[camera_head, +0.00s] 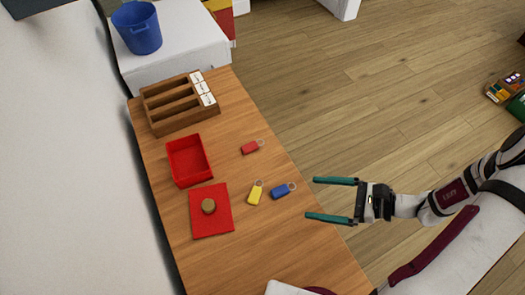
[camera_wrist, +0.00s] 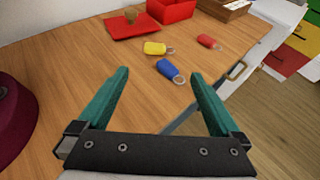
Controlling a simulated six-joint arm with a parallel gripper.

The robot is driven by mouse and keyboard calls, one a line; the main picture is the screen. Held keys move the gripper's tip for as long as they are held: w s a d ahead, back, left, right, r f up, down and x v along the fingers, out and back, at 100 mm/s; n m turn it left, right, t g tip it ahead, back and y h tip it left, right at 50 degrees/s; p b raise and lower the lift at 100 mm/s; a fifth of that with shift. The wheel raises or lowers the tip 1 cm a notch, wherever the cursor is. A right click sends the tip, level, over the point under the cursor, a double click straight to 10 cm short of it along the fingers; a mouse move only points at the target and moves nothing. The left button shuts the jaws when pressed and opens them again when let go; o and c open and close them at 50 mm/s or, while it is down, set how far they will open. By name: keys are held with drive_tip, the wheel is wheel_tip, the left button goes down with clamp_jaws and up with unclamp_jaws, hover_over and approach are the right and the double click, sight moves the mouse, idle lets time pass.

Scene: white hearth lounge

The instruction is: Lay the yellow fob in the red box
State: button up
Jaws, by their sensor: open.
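The yellow fob (camera_head: 255,194) lies on the wooden table with its ring toward the back; it also shows in the wrist view (camera_wrist: 154,48). The red box (camera_head: 183,163) is open-topped and looks empty, farther back and left of the fob; part of it shows in the wrist view (camera_wrist: 172,10). My gripper (camera_head: 333,199) is open and empty, its teal fingers pointing left, to the right of the fobs near the table's right edge. In the wrist view the fobs lie beyond its fingertips (camera_wrist: 158,78).
A blue fob (camera_head: 280,191) lies between the yellow fob and my gripper. A red fob (camera_head: 250,147) lies farther back. A red mat (camera_head: 224,225) bears a small brown round object (camera_head: 208,206). A wooden slotted tray (camera_head: 158,124) stands behind the box. A white wall borders the left.

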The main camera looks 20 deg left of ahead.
drive_tip(key=x, duration=1.6)
drive_tip(key=c, duration=1.2)
drive_tip(key=shift+o, duration=0.2)
drive_tip(key=r, duration=0.2)
drive_tip(key=d+r, duration=0.1)
drive_tip(key=r, duration=0.2)
drive_tip(key=shift+w+d, duration=0.15)
drive_tip(key=a+r+v, duration=0.1)
drive_tip(key=v, duration=1.1)
drive_tip(key=w+d+r+m+t+h, duration=0.3)
drive_tip(key=w+r+m+t, duration=0.15)
drive_tip(key=r, duration=0.55)
drive_tip(key=w+d+r+m+t+h, duration=0.3)
drive_tip(key=w+r+m+t, duration=0.15)
drive_tip(key=r, duration=0.55)
drive_tip(key=w+d+r+m+t+h, duration=0.35)
drive_tip(key=r+m, duration=0.25)
drive_tip(key=r, duration=0.4)
drive_tip(key=n+g+y, duration=1)
drive_tip(key=n+g, duration=0.2)
drive_tip(key=n, duration=0.3)
hover_over(255, 190)
drive_tip(key=d, duration=0.2)
wheel_tip(255, 190, down, 36)
drive_tip(key=shift+d+f, duration=0.1)
wheel_tip(255, 190, down, 4)
drive_tip(key=shift+f, duration=0.1)
